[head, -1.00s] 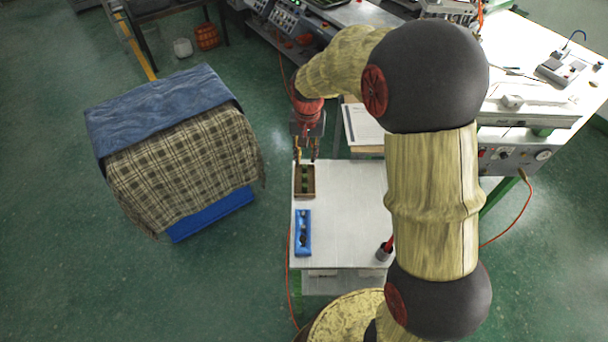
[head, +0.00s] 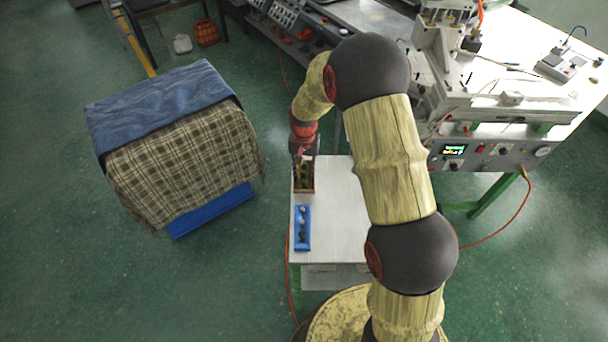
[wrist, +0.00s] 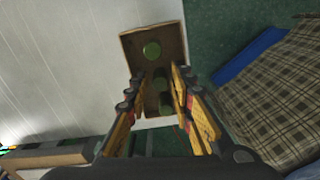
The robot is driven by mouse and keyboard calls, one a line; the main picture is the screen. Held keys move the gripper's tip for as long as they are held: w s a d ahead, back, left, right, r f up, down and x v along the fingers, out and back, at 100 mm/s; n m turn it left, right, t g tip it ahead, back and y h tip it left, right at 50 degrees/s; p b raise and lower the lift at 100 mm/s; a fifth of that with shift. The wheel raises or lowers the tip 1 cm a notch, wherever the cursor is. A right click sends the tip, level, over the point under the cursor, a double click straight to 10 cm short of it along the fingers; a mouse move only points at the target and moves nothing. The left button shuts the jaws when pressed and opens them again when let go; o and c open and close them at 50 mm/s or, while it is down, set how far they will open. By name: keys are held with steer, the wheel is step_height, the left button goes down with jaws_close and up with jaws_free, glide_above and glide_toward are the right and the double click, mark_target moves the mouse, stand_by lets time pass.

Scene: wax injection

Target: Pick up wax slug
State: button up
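Green round wax slugs (wrist: 152,49) sit in a row in a small brown open box (wrist: 131,48). The box (head: 304,190) stands at the far left of the white table in the head view. My gripper (wrist: 158,76) is open, with its two fingers apart and pointing down over the box in the wrist view. A slug shows between the fingers, and nothing is clearly held. In the head view, my gripper (head: 304,157) is at the far end of the box and partly hides it. I cannot tell how far the fingertips are above the slugs.
A blue tray (head: 302,246) with small dark items lies nearer on the white table (head: 335,220). The table is clear right of the box. A cloth-covered blue crate (head: 180,150) stands on the floor to the left. A machine bench (head: 490,158) is at the right.

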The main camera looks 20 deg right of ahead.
steer(key=shift+f, duration=0.35)
steer(key=shift+c, duration=0.9)
steer(key=c, duration=0.4)
jaws_close()
steer(key=shift+r, duration=0.2)
